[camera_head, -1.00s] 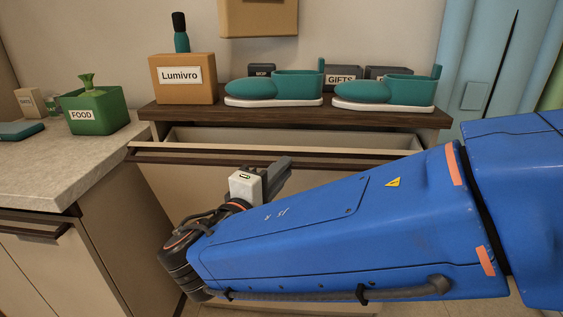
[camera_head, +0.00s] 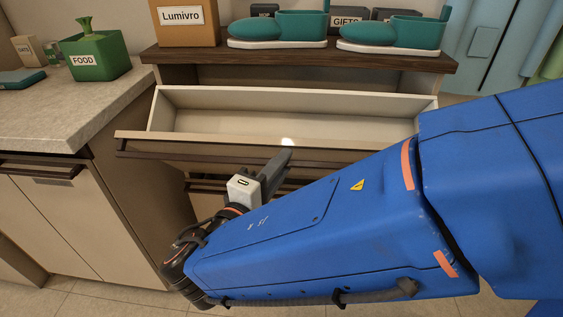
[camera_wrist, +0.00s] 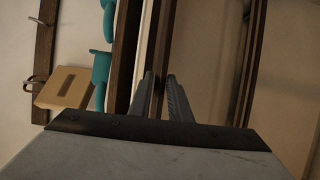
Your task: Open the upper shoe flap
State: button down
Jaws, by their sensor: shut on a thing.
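The upper shoe flap (camera_head: 180,143) is tilted outward at the top of the shoe cabinet, and its pale empty compartment (camera_head: 290,122) shows behind the dark front rail. The blue arm hides the right part of the flap's front.
Two teal shoes (camera_head: 285,28) (camera_head: 395,38), an orange Lumivro box (camera_head: 184,22) and dark boxes stand on the cabinet's wooden top (camera_head: 300,56). A lower flap rail (camera_head: 205,188) shows below. A counter (camera_head: 60,125) with a green FOOD box (camera_head: 97,58) stands left.

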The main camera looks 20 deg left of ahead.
jog(key=c, duration=1.8)
grip_release()
jog(key=shift+w+f, duration=0.15)
jog(key=shift+f, duration=0.05)
jog(key=shift+o, duration=0.2)
jog(key=shift+r, duration=0.2)
jog(key=s+a, duration=0.2)
jog(key=s, duration=1.5)
jog(key=shift+s+a, duration=0.15)
jog(key=shift+a, duration=0.25)
